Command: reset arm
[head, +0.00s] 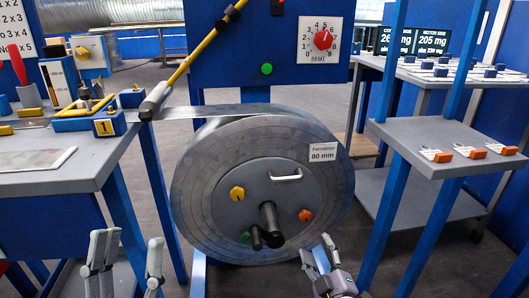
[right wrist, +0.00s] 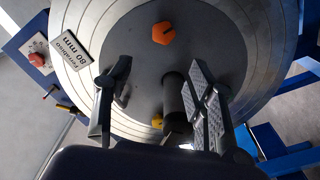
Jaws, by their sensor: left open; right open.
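My left gripper (head: 126,262) is low in the head view, left of the large reel, with its fingers apart and nothing between them. My right gripper (head: 320,256) is in front of the reel's lower right part, its fingers apart and empty. In the right wrist view the right gripper (right wrist: 160,95) shows spread fingers facing the reel. The reel (head: 225,152) is a wide grey coil with a label reading 80 mm. Its black hub shaft (head: 268,218) sticks out, and in the right wrist view this shaft (right wrist: 173,95) appears between the fingers. I cannot tell the exact gap.
A workbench (head: 40,172) with tools stands at left. A grey shelf (head: 400,135) on blue posts, carrying several orange-marked tags, stands at right. A blue panel with a red brake dial (head: 323,40) is above the reel. A yellow lever (head: 205,45) slants down to the strip.

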